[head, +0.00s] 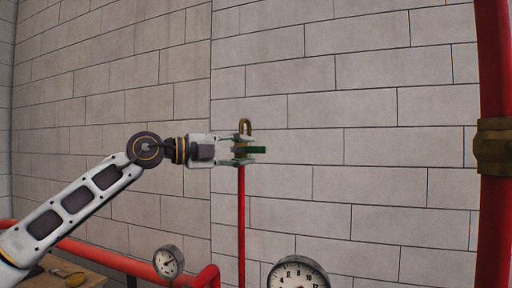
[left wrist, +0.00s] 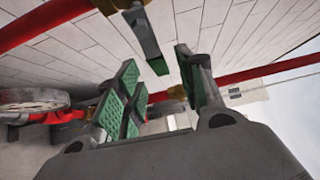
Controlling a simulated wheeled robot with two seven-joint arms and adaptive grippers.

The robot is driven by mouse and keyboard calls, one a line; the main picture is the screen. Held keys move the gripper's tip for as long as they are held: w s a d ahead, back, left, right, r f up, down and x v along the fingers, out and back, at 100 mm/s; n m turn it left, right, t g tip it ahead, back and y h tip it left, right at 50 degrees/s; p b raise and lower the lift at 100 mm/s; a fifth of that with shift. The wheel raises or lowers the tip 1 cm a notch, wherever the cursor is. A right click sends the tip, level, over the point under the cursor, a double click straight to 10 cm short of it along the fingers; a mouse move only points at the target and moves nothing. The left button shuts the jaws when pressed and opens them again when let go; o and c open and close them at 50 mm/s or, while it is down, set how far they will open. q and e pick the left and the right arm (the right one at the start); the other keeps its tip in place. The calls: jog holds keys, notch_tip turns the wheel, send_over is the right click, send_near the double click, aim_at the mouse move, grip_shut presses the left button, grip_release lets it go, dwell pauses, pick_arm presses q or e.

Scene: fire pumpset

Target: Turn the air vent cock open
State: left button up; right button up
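The air vent cock (head: 245,126) is a small brass fitting with a bent spout at the top of a thin upright red pipe. Its green lever (head: 259,150) points to the right in the head view. In the left wrist view the lever (left wrist: 146,42) shows near the top, beyond and between the finger ends. My left gripper (head: 252,150) is at the cock, with one finger above and one below the lever. Its green-padded fingers (left wrist: 160,75) are apart, with a visible gap; I cannot tell whether either touches the lever. The fingers hide part of the cock body. My right gripper is out of view.
The thin red pipe (head: 241,225) runs down from the cock before a grey block wall (head: 330,110). Two pressure gauges (head: 168,262) (head: 297,274) stand low. A thick red pipe (head: 494,235) with a brass fitting (head: 494,146) rises at the right.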

aim_at(254, 150)
pick_arm(q)
jog(key=shift+p+x, duration=0.55)
jog(key=shift+x, duration=1.55)
jog(key=shift+c, duration=0.3)
grip_shut()
